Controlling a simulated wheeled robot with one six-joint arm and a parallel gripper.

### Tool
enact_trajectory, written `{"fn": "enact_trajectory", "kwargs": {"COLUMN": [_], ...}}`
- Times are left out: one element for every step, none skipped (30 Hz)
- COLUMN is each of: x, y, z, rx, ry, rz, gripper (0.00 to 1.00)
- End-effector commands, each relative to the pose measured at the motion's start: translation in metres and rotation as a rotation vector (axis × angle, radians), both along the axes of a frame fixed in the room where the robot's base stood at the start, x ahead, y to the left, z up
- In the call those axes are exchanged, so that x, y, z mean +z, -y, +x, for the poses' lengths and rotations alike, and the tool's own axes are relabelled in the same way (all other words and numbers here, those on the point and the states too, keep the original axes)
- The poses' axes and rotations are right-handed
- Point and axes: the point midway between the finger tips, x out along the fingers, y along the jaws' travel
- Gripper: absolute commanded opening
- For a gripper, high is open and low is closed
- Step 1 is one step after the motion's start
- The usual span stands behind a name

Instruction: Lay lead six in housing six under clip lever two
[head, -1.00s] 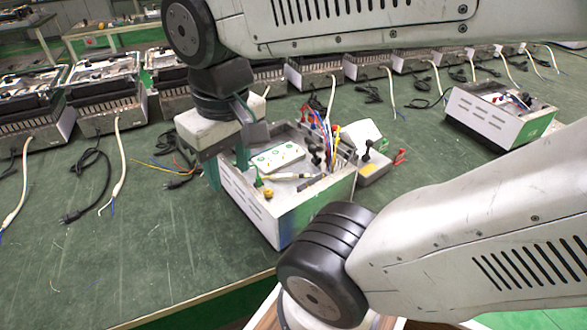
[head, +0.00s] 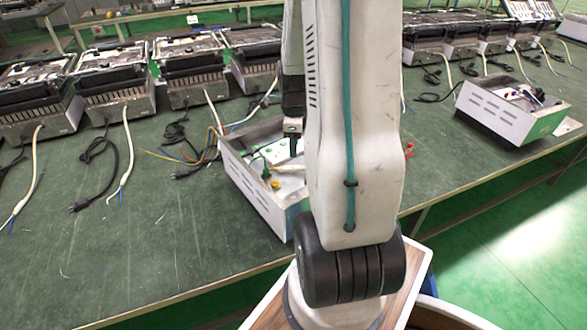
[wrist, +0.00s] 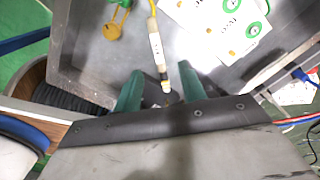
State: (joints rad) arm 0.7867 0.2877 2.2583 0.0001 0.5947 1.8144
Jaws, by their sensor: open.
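The open housing (head: 260,205), a light metal box, stands on the green bench, its right part hidden behind my arm. My gripper (wrist: 158,84) is open, its two green fingers over the housing's inside. A lead with a yellow wire and a pale sleeve (wrist: 156,48) lies on the grey floor, its dark end reaching between the fingertips; I see no grip on it. I cannot tell whether it is lead six. In the head view a green fingertip (head: 292,142) shows above the housing. Clip lever two cannot be made out.
Red and blue wires (wrist: 298,76) are at the right. Another box (head: 510,112) stands at the bench's right; several heater units line the back.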

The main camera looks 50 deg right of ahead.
Motion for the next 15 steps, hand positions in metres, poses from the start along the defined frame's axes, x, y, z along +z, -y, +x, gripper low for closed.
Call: {"fn": "enact_trajectory", "kwargs": {"x": [-0.006, -0.010, -0.015, -0.018, -0.021, -0.025, -0.029, -0.032, -0.037, -0.042, -0.047, -0.053, -0.058, -0.062, -0.067], "y": [0.001, 0.001, 0.001, 0.001, 0.001, 0.001, 0.000, 0.000, 0.000, -0.001, -0.001, -0.001, -0.001, -0.001, -0.001], "z": [-0.001, -0.001, -0.001, -0.001, -0.001, -0.001, -0.002, -0.002, -0.003, -0.004, -0.005, -0.006, -0.006, -0.006, -0.006], "rx": [-0.012, -0.015, -0.016, -0.016, -0.015, -0.014, -0.013, -0.013, -0.012, -0.012, -0.012, -0.011, -0.011, -0.010, -0.010], "ry": [-0.002, -0.003, -0.003, -0.002, -0.002, -0.003, -0.002, -0.003, -0.003, -0.003, -0.003, -0.004, -0.003, -0.004, -0.003], "rz": [0.002, 0.003, 0.003, 0.002, 0.002, 0.003, 0.002, 0.003, 0.003, 0.003, 0.004, 0.005, 0.004, 0.005, 0.003], "gripper": [0.41, 0.41, 0.41, 0.41, 0.41, 0.41, 0.41, 0.41, 0.41, 0.41, 0.41, 0.41, 0.41, 0.41, 0.41]}}
